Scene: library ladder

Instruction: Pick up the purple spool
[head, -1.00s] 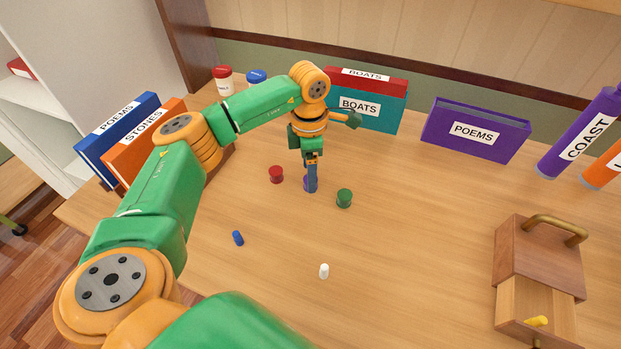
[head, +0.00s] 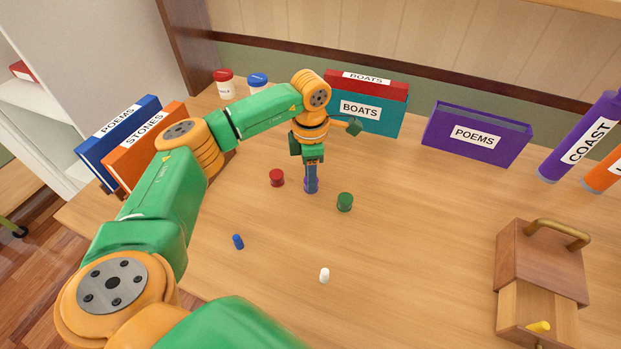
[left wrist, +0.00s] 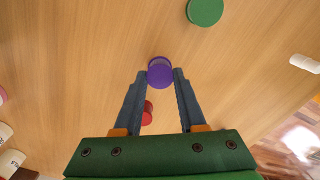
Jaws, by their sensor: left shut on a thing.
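The purple spool (head: 311,188) stands on the wooden table between a red spool (head: 277,177) and a green spool (head: 345,202). My left gripper (head: 311,182) points down over it and is shut on it. In the left wrist view the purple spool (left wrist: 160,72) sits between the two fingertips of my left gripper (left wrist: 160,76), which touch its sides. Whether the spool is clear of the table cannot be told. The fingers hide part of the spool in the head view. My right gripper is not in view.
A wooden box with an open drawer (head: 540,270) stands at the right. The middle right is clear.

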